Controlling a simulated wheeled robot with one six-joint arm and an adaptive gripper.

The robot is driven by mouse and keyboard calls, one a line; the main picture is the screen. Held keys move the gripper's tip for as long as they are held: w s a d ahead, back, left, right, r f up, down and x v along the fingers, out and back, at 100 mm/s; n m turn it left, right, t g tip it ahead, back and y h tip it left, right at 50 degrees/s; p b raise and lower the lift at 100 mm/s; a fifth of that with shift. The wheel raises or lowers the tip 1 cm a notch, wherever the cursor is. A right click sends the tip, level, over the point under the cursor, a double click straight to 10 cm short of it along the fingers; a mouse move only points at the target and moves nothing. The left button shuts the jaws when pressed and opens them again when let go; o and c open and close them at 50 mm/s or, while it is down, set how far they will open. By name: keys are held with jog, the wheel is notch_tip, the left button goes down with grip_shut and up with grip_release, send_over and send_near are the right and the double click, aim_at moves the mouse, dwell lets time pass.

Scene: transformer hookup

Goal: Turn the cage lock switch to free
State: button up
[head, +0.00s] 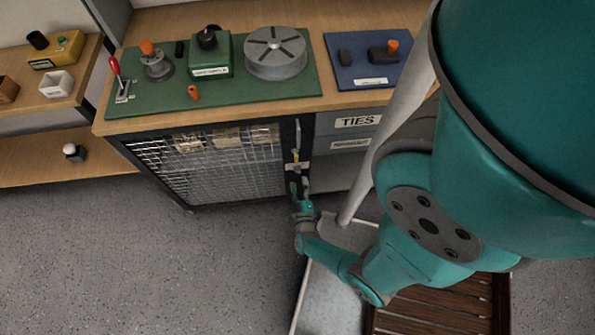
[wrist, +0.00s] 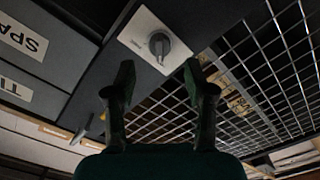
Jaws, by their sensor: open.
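The cage lock switch (wrist: 160,45) is a dark grey round knob with a raised ridge on a pale plate (wrist: 140,29). It sits on the dark frame beside the cage mesh in the wrist view. Small print on the plate is too small to read. My gripper (wrist: 158,78) is open and empty, with one finger on each side below the knob in the picture. No contact with the knob is visible. In the head view my gripper (head: 301,190) is at the dark door post, and I cannot make out the knob there.
The mesh cage (head: 210,165) stands under the bench, with a handle (head: 297,135) above my gripper. Drawers with a TIES label (head: 358,121) are to the right. The green board (head: 215,80) above holds several devices. Grey floor (head: 120,260) in front is clear.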

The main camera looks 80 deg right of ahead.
aim_at(298, 170)
jog(key=shift+x, duration=2.6)
grip_shut()
